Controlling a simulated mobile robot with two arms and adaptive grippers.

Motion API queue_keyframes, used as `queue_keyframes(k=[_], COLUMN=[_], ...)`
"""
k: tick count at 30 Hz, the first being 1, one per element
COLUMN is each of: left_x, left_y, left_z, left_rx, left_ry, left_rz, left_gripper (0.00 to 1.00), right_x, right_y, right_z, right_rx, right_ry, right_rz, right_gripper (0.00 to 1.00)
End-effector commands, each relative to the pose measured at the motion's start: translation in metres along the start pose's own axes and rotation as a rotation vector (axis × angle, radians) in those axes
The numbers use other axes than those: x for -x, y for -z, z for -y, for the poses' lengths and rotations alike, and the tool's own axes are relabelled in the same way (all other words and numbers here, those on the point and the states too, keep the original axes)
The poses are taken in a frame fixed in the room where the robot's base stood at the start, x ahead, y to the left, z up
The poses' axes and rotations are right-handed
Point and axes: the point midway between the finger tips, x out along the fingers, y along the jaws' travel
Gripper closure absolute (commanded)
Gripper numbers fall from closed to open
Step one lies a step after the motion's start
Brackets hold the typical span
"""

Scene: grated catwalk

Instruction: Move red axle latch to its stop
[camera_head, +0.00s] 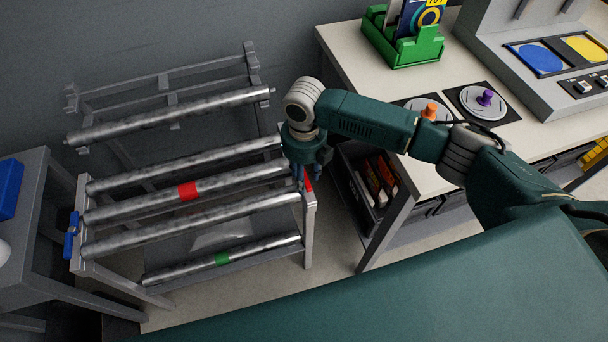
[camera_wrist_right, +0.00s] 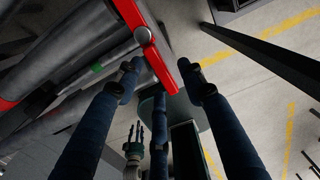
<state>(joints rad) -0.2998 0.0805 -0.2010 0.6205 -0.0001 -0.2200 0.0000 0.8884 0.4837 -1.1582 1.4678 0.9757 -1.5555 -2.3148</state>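The red axle latch (camera_wrist_right: 158,68) is a flat red bar with a round grey pivot knob at the rack's right end. In the head view only a sliver of it (camera_head: 308,184) shows beside my right gripper (camera_head: 299,176). In the right wrist view my right gripper (camera_wrist_right: 160,82) is open, with the latch's free end between and beyond its fingertips. I cannot tell whether a finger touches it. The red-banded axle (camera_head: 187,191) lies across the rack. My left gripper (camera_wrist_right: 138,136) shows small in the wrist view, fingers apart, empty.
A blue latch (camera_head: 71,236) is on the rack's left end. Other metal axles lie on the rack, one green-banded (camera_head: 222,259). A workbench (camera_head: 345,50) with a green bin (camera_head: 403,45) stands close right, with a dark drawer (camera_head: 362,190) beside the rack's right end.

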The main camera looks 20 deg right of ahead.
Motion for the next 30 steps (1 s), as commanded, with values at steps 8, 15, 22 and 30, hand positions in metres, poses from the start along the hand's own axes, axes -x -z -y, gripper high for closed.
queue_keyframes(k=[8, 15, 22, 30], left_x=[0.000, 0.000, 0.001, 0.013], left_y=[0.001, 0.001, 0.001, 0.002], left_z=[0.000, 0.000, 0.000, 0.000], left_rx=[0.001, 0.001, 0.002, 0.002], left_ry=[0.000, 0.000, 0.000, 0.000], left_rz=[-0.001, -0.001, -0.001, -0.001], left_gripper=[0.60, 0.60, 0.60, 0.60], right_x=[-0.003, -0.003, -0.002, 0.000], right_y=[0.000, 0.000, 0.000, 0.000], right_z=[0.000, 0.000, 0.000, -0.005], right_rx=[0.000, 0.000, -0.006, -0.095], right_ry=[0.000, 0.000, 0.001, 0.000], right_rz=[0.000, 0.000, -0.001, -0.003], right_gripper=[0.60, 1.00, 1.00, 1.00])
